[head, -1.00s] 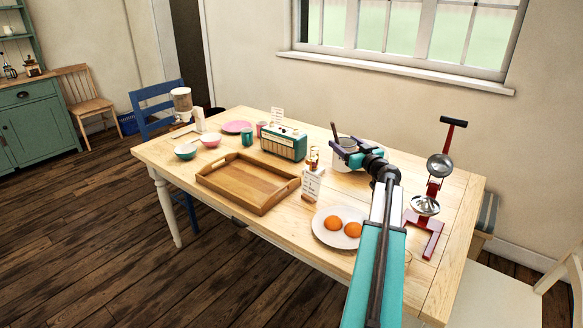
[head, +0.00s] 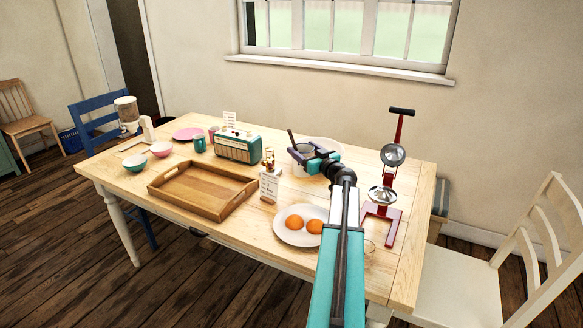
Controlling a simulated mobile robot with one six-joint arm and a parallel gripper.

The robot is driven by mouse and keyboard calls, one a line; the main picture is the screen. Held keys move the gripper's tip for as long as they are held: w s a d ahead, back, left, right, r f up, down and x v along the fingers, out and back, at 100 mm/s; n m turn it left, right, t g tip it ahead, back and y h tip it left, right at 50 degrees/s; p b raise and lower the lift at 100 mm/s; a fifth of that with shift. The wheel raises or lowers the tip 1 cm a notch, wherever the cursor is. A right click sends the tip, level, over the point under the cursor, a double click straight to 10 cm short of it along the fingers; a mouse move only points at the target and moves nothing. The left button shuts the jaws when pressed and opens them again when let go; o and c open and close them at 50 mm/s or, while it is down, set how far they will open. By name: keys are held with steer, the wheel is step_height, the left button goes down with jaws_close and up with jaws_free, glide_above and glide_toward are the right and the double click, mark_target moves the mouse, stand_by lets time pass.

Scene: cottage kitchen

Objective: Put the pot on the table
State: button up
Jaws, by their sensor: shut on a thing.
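The white pot (head: 299,167) is at the back of the wooden table (head: 236,234), right of the radio. A dark handle or utensil sticks up at its left side. My gripper (head: 309,156) is shut on the pot, and my arm reaches to it from the front right. My gripper hides much of the pot. I cannot tell whether the pot's base touches the tabletop.
A wooden tray (head: 203,190) lies left. A white chair (head: 535,255) is at the right.

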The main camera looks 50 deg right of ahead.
steer(key=shift+f, duration=1.75)
steer(key=shift+f+b, duration=0.4)
steer(key=shift+f, duration=1.45)
steer(key=shift+f, duration=0.1)
steer(key=o, duration=1.8)
steer(key=shift+f, duration=0.1)
steer(key=shift+o, duration=0.2)
steer(key=shift+s+a, duration=0.1)
steer(key=shift+s, duration=0.1)
steer(key=v, duration=0.7)
